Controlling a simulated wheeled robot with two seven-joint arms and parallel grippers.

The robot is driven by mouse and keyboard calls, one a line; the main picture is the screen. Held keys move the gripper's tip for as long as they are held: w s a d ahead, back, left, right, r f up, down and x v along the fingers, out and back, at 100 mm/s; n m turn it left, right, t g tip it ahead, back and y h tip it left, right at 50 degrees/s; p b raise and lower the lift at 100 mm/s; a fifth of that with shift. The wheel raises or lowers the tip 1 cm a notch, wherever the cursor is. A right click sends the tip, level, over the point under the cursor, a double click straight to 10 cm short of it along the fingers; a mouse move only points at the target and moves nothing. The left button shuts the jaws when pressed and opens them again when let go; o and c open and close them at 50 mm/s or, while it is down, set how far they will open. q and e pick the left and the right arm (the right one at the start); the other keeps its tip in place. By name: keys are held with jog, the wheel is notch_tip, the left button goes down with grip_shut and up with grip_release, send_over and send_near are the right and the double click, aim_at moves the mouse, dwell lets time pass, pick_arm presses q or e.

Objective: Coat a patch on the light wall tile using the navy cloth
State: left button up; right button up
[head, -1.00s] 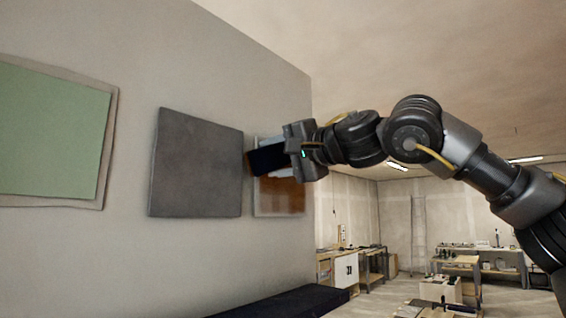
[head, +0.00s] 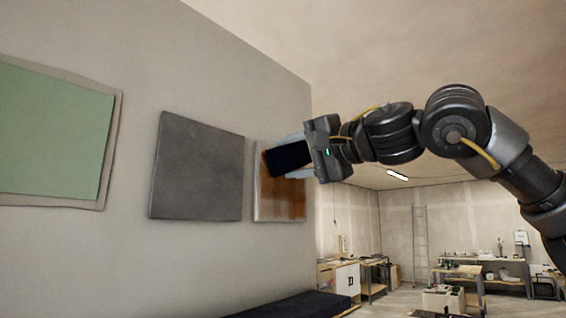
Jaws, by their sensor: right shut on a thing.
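The light wall tile (head: 257,212) hangs at the right end of the wall, with a brown-orange coat (head: 278,200) over much of its face. My right gripper (head: 303,157) is shut on the navy cloth (head: 287,158), which looks like a dark block between its light fingers. The cloth is in front of the tile's upper part and hides some of it. I cannot tell whether the cloth touches the tile. My left gripper is not in view.
A dark grey tile (head: 198,165) hangs left of the light one, and a tile with a green face (head: 50,130) hangs farther left. A dark-topped bench (head: 290,306) runs below along the wall. Workbenches and a ladder (head: 421,245) stand far back at the right.

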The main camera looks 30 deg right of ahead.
aim_at(295, 157)
jog(key=shift+s, duration=0.25)
jog(key=shift+s+d, duration=0.1)
jog(key=shift+v, duration=1.45)
